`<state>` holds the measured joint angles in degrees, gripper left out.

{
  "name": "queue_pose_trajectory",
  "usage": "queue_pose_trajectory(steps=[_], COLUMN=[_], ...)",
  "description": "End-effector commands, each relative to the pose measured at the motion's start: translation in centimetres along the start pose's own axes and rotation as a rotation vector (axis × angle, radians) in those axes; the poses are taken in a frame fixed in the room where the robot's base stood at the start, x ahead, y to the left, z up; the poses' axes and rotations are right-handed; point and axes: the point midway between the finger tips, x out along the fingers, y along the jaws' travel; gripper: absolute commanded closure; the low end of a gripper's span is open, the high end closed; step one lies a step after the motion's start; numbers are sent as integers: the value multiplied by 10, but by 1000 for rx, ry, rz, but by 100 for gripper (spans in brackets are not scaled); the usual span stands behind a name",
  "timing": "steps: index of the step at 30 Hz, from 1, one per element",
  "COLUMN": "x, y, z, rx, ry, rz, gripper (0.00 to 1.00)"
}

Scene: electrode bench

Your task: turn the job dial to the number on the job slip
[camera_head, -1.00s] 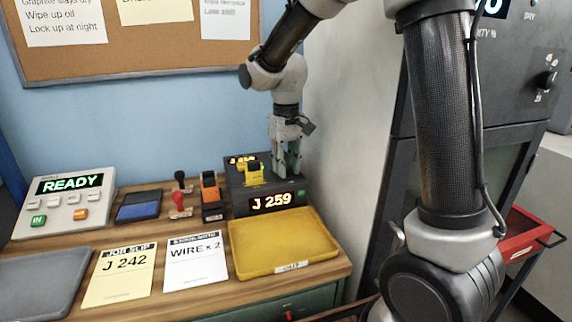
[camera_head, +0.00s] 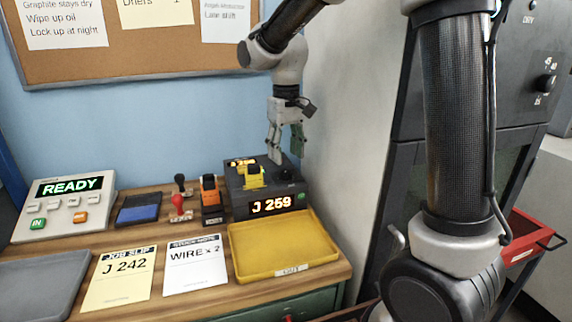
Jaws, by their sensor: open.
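The yellow job slip (camera_head: 122,275) lies on the bench and reads J 242. The dark dial box (camera_head: 236,200) stands at the back right of the bench. A dark round dial (camera_head: 286,174) shows on the box's top at the right. My gripper (camera_head: 286,157) points down just above the dial with its fingers apart and nothing between them. It appears clear of the dial.
A yellow tray (camera_head: 240,263) lies in front of the box. An orange device (camera_head: 209,198), two stamps and a blue pad (camera_head: 139,207) stand to its left. A control panel (camera_head: 105,212) reads READY. A grey wall rises close on the right.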

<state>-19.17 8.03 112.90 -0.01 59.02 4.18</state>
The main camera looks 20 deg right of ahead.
Motion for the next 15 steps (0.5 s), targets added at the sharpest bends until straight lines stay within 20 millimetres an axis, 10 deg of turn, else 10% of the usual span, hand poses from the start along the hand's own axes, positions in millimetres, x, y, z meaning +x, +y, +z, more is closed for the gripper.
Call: queue_pose_trajectory(steps=[15], x=[-70], y=[0], z=[0], rx=[0], ry=[0], rz=[0], gripper=[50])
